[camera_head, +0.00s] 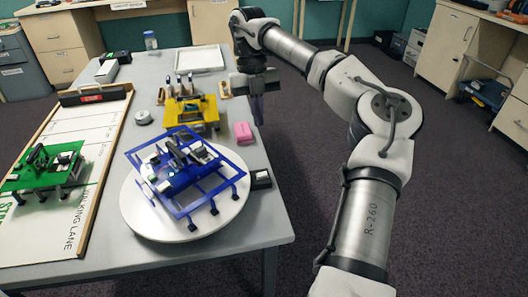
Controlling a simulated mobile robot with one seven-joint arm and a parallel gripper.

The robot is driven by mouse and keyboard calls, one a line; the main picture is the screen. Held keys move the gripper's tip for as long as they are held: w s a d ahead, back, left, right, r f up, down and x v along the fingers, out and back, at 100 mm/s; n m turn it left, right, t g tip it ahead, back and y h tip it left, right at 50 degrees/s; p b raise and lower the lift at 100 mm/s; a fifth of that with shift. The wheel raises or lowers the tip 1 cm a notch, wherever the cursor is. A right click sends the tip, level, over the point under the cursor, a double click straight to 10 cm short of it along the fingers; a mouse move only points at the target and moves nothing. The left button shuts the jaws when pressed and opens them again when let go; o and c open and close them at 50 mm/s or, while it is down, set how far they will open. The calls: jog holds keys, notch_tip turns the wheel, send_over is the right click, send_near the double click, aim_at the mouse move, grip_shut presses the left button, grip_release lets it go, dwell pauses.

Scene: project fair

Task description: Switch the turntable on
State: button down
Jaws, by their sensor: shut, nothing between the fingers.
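The turntable (150,220) is a white round disc near the front end of the grey table. A blue multi-legged frame model (185,170) stands on it and hides much of its top. A small black box (261,179) sits at the turntable's right edge, by the table's right side; its face is too small to read and may carry the switch. My gripper (258,122) points down, shut and empty. In the picture it is above the black box and right of the pink block, near the table's right edge. Its exact height is unclear.
A pink block (243,133) and a yellow model (192,112) stand behind the turntable. A green model (45,170) stands on the walking-lane board (95,140) at left. A white tray (199,58) and a bottle (151,41) are at the back. Open floor (310,150) lies right of the table.

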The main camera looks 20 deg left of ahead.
jog(key=shift+f, duration=0.1)
jog(key=p, duration=0.1)
send_near(265, 174)
jog(key=x, duration=0.5)
jog(key=shift+s+d+f, duration=0.1)
jog(key=shift+f, duration=0.6)
